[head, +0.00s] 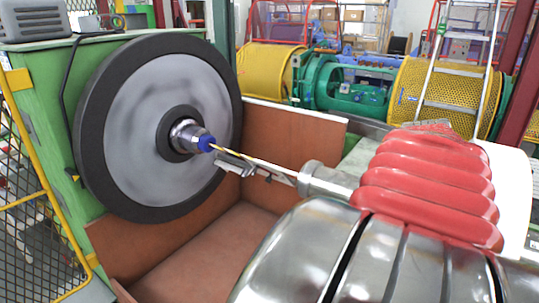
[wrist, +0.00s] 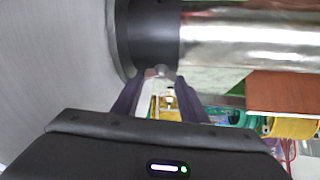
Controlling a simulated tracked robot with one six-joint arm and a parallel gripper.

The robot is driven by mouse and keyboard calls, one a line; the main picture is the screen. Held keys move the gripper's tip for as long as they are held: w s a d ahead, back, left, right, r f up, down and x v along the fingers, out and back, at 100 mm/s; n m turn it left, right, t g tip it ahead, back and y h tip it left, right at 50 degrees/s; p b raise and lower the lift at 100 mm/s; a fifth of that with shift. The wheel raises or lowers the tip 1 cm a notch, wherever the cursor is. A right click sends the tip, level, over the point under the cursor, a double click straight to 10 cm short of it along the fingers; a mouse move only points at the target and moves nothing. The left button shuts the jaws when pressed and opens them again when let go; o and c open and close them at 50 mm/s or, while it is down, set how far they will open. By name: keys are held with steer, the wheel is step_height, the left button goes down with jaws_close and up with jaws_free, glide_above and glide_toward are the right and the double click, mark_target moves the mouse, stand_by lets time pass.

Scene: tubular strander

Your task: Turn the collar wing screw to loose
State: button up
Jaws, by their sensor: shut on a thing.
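In the wrist view, the black collar (wrist: 152,35) sits around a shiny steel shaft (wrist: 250,38) beside a grey face. The wing screw (wrist: 160,69) shows as a small pale piece at the collar's lower edge, mostly hidden by fingertips. My gripper (wrist: 163,76) comes from below in the picture, its two dark fingers converging on the screw. It is shut on the wing screw. The screw's turn angle cannot be made out. In the head view I cannot make out the gripper or the screw.
In the head view, a large grey disc with a black rim (head: 92,130) stands left, with a blue-tipped hub (head: 207,143). Brown panels (head: 280,135) box in the space beside it. Red ribbed bodies (head: 425,190) and steel shapes (head: 300,250) fill the right foreground.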

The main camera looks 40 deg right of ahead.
steer(key=o, duration=1)
steer(key=shift+o, duration=0.2)
steer(key=v, duration=0.7)
steer(key=shift+a, duration=0.2)
steer(key=shift+r, duration=0.15)
